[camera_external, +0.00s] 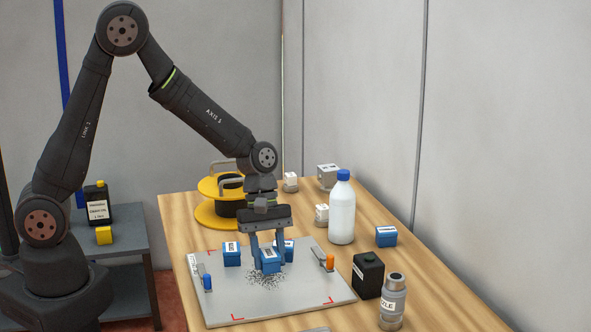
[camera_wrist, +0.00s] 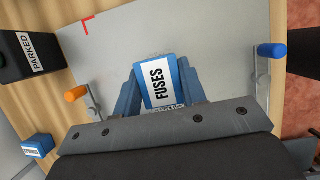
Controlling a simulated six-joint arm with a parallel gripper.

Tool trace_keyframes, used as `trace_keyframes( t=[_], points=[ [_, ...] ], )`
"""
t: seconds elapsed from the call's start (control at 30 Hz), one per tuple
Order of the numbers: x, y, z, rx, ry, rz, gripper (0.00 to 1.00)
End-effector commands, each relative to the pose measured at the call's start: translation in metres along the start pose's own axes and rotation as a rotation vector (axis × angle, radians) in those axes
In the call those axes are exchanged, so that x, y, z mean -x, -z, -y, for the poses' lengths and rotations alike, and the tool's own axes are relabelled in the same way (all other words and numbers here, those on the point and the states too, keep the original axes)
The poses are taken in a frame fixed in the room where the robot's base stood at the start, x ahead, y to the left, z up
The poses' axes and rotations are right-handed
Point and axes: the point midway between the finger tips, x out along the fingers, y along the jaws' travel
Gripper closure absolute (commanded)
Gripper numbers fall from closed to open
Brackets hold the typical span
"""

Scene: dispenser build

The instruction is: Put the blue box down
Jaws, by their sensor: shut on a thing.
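My gripper (camera_external: 268,264) points down over the grey plate (camera_external: 225,306) and is shut on a blue box (camera_external: 268,254). In the wrist view, this box (camera_wrist: 150,73) has a white label reading FUSES and sits between my two blue fingers. It is low over a dark speckled patch (camera_external: 265,281) on the plate; I cannot tell whether its underside touches. Two other blue boxes stand close behind it, one at left (camera_external: 232,255) and one at right (camera_external: 288,246), partly hidden by my gripper.
A blue-handled clamp (camera_external: 207,281) and an orange-handled clamp (camera_external: 328,262) flank the plate. Right of it stand a black container (camera_external: 368,277), a grey bottle (camera_external: 392,303), a white bottle (camera_external: 342,212) and another blue box (camera_external: 386,237). The plate's front is clear.

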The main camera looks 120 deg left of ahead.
Motion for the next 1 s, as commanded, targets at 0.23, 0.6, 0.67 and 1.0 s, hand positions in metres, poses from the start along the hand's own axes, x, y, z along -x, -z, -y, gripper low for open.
trace_keyframes(
  t=[0.23, 0.6, 0.67, 1.0],
  points=[
    [-0.018, 0.010, -0.001, 0.001, 0.003, 0.000, 0.87],
    [-0.038, 0.018, -0.002, 0.000, -0.001, 0.000, 0.87],
    [-0.038, 0.018, -0.002, 0.000, 0.000, 0.000, 0.87],
    [-0.041, 0.019, -0.002, 0.000, 0.000, 0.000, 0.40]
  ],
)
